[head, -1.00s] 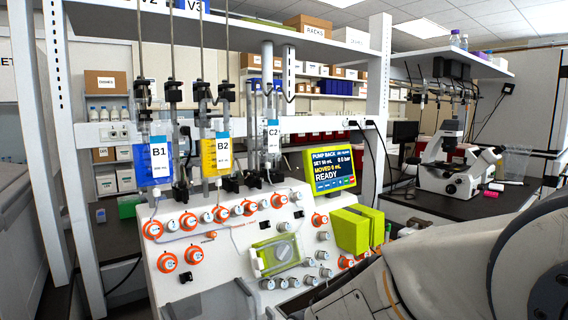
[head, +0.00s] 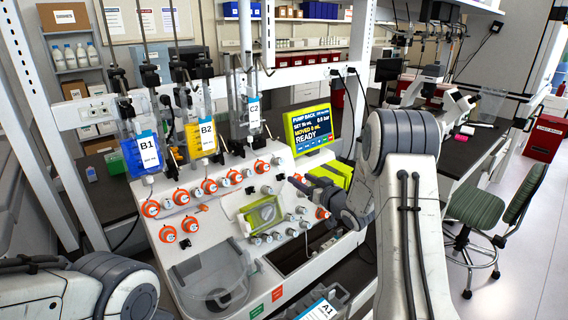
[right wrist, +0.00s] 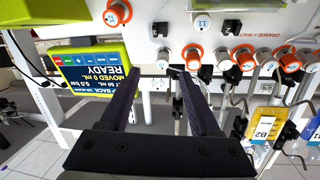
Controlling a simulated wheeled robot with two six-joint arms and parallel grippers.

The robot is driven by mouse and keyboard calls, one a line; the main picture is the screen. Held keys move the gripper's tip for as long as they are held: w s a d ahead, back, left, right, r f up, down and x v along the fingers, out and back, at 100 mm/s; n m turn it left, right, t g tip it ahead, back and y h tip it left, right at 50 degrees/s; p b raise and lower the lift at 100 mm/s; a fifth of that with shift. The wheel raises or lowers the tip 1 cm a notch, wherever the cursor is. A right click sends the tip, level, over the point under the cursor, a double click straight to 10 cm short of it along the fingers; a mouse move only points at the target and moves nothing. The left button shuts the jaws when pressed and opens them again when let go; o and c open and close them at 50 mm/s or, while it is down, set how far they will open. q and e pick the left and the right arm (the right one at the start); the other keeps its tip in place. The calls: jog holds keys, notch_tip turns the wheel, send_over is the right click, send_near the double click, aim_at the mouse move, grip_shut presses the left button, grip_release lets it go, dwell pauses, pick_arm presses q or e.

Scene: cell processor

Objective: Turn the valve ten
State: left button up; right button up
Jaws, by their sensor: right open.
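The white valve panel (head: 214,236) carries several valve knobs, some with orange collars and some plain white. Their numbers are too small in the head view to tell which is valve ten. In the right wrist view, upside down, an orange-collared knob (right wrist: 116,13) is at upper left. A white knob that seems to read 11 (right wrist: 202,21) is beyond the fingers. More orange-collared knobs (right wrist: 241,56) are to the right. My right gripper (right wrist: 154,72) is open and empty, its dark fingers apart, in front of the panel near the screen (head: 312,126). My left gripper is out of view.
Blue bag B1 (head: 141,157) and yellow bag B2 (head: 202,139) hang above the panel's left side. A clear bowl (head: 216,283) is at its lower left. A green chair (head: 476,213) stands at right.

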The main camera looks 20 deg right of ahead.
aim_at(282, 162)
jog(key=shift+t+y, duration=0.5)
jog(key=shift+y, duration=0.3)
jog(key=p+x, duration=0.1)
jog(key=x, duration=0.2)
jog(key=p+x, duration=0.1)
jog(key=x, duration=0.2)
jog(key=r+p+x, duration=0.1)
jog(key=p+x, duration=0.1)
jog(key=x, duration=0.1)
jog(key=shift+w+d, duration=0.1)
jog(key=shift+d, duration=0.15)
jog(key=shift+w+a+f+p, duration=0.2)
jog(key=shift+w+p, duration=0.1)
jog(key=shift+w, duration=0.35)
jog(key=shift+c, duration=0.3)
grip_shut()
